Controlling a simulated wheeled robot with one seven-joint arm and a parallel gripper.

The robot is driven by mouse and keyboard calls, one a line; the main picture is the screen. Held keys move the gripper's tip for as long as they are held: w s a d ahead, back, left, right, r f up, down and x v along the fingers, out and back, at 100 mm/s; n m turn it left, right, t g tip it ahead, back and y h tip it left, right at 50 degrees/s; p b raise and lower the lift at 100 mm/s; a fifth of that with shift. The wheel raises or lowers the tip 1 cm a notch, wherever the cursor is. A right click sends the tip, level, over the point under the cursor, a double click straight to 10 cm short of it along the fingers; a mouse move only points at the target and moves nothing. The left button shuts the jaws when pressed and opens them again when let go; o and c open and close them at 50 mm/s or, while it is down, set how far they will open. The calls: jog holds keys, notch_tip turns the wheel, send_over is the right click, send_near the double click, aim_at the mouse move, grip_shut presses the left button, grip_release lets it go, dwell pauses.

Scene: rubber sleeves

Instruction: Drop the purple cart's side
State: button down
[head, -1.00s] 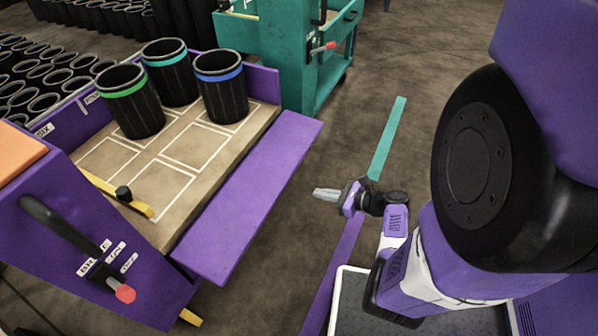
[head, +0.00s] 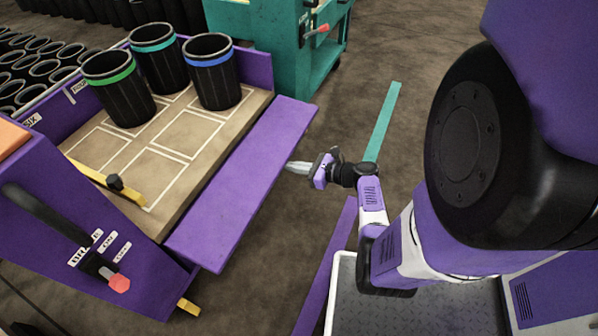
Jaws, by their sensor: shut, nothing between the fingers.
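The purple cart (head: 75,247) stands at the left in the head view. Its long purple side panel (head: 243,185) is folded out and down along the right edge of the cart's tan deck (head: 190,133). My gripper (head: 290,167) is shut and empty. It points left, close to the panel's outer edge. I cannot tell whether its fingertips touch the panel. A black lever with a red tip (head: 119,283) sits on the cart's near end.
Three black sleeves with green (head: 118,87), teal (head: 159,59) and blue (head: 212,71) bands stand on the deck. A yellow bar (head: 100,180) lies across its near part. A teal cart (head: 285,45) stands behind. The floor on the right has teal and purple stripes.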

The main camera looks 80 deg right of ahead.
aim_at(280, 154)
jog(key=shift+r, duration=0.65)
notch_tip(280, 154, up, 6)
jog(key=g+p, duration=0.1)
jog(key=p, duration=0.5)
jog(key=g+p, duration=0.1)
jog(key=p, duration=0.5)
jog(key=shift+f+g+y, duration=0.2)
jog(key=shift+g+y, duration=0.1)
jog(key=shift+g, duration=0.1)
jog(key=r+p, duration=0.1)
jog(key=p, duration=0.3)
jog(key=shift+w+r+g, duration=0.1)
jog(key=shift+w+g, duration=0.05)
jog(key=shift+g, duration=0.25)
notch_tip(280, 154, down, 4)
jog(key=b, duration=0.3)
jog(key=p+v, duration=0.3)
jog(key=v, duration=0.8)
jog(key=shift+f, duration=0.35)
